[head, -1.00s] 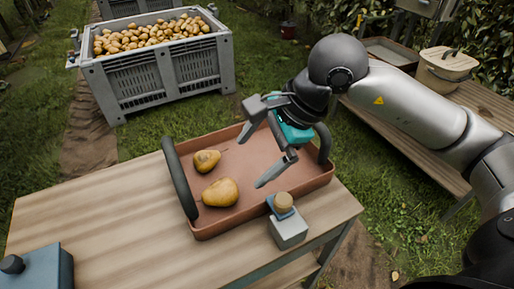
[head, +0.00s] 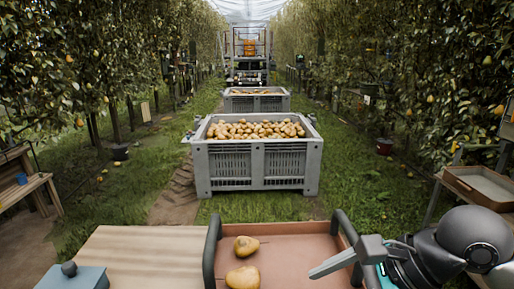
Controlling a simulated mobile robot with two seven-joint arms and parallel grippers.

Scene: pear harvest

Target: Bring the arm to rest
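My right arm comes in at the lower right, and my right gripper (head: 345,262) shows beside and over the right part of the tray. One grey finger shows clearly; the other is cut off or hidden, so I cannot tell its opening. No fruit shows in it. The reddish-brown tray (head: 298,250) with dark handles sits on the wooden table (head: 150,250). Two pears lie in its left part, one farther back (head: 246,245) and one nearer (head: 243,278). My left gripper is out of view.
A grey crate full of pears (head: 256,165) stands on the grass beyond the table, with a second crate (head: 256,100) behind. A blue box (head: 75,277) with a dark knob is at the table's left. A bench with a shallow tray (head: 482,186) stands at right.

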